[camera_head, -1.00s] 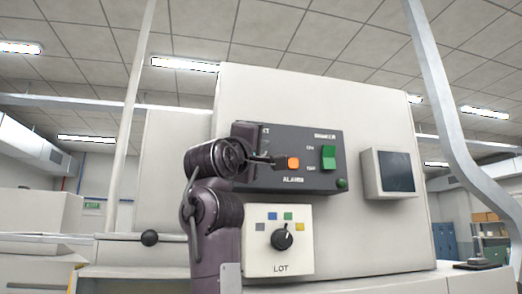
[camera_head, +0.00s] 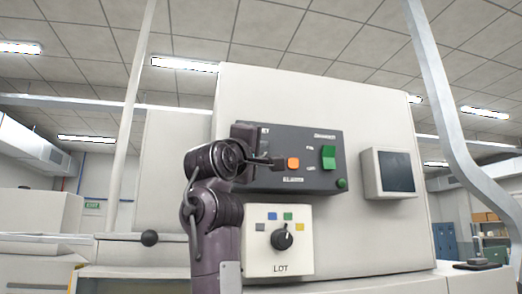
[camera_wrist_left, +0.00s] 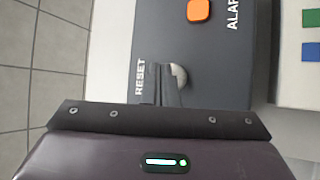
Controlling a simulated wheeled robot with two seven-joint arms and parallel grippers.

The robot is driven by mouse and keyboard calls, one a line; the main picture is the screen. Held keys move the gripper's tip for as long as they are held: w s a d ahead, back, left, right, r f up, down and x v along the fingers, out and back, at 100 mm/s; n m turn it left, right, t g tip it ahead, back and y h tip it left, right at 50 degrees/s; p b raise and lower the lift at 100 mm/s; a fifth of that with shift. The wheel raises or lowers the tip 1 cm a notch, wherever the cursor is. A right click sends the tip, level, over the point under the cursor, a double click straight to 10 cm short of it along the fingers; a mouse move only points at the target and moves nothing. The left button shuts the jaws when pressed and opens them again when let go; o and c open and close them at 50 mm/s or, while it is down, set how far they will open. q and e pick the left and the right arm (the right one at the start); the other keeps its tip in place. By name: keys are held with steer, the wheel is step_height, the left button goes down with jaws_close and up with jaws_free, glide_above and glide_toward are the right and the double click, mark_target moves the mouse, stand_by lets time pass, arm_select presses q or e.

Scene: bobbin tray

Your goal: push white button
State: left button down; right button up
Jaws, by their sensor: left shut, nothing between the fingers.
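The white button (camera_wrist_left: 179,76) is a round pale knob beside the RESET label on the dark control panel (camera_wrist_left: 215,55). In the left wrist view the fingers of my left gripper (camera_wrist_left: 164,78) cover part of it. They are shut with nothing between them and lie at the button's edge; I cannot tell whether they touch it. In the head view my left gripper (camera_head: 274,162) is in front of the panel's left part, and the button is hidden behind my arm and gripper. My right gripper is not in view.
An orange button (camera_head: 293,163) sits just right of my gripper, with a green switch (camera_head: 328,158) and a green knob (camera_head: 341,184) further right. Below is a LOT plate with a black dial (camera_head: 282,238). A dark screen (camera_head: 395,171) is at the right.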

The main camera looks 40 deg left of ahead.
arm_select(q)
steer(key=shift+w+a, duration=0.3)
steer(key=shift+a, duration=0.1)
stand_by(0.6)
steer(key=shift+d, duration=0.1)
steer(key=shift+s+d+b, duration=0.4)
steer(key=shift+s+d, duration=0.1)
steer(key=shift+d, duration=0.05)
steer(key=shift+s+d, duration=0.1)
steer(key=s+d+b, duration=0.1)
steer(key=s+d, duration=0.2)
steer(key=shift+d, duration=0.3)
stand_by(0.4)
